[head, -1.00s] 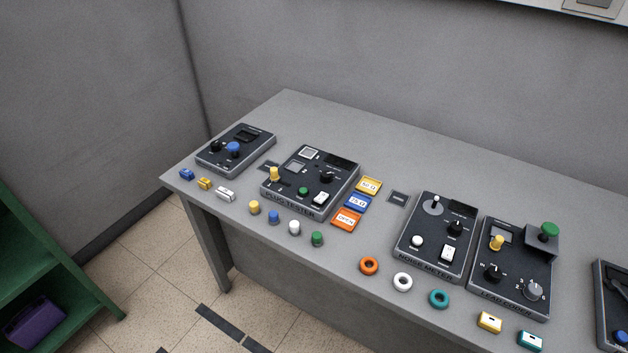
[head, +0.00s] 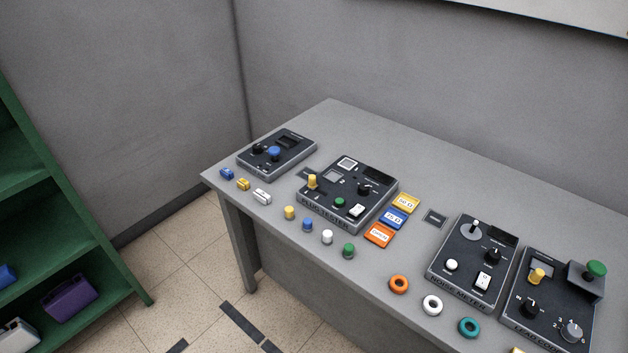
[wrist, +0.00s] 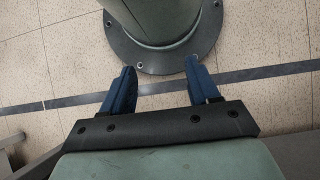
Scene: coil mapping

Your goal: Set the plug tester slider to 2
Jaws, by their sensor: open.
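The plug tester (head: 347,194) is a dark box with a grey rim on the left half of the table in the head view. Its front edge bears the lettering PLUG TESTER. On its top are a yellow knob (head: 312,181), a green button (head: 335,202), a white switch (head: 356,211) and a black knob (head: 364,188). I cannot tell which of these is the slider, nor read its setting. My gripper (wrist: 158,75) shows only in the wrist view, open and empty, pointing down over the tiled floor and away from the table.
On the grey table (head: 400,150) stand the noise meter (head: 472,262), another device (head: 277,152) at the left end and one at the right. Small plugs, coloured cards and rings (head: 398,284) lie along the front. A green shelf (head: 60,220) stands at left.

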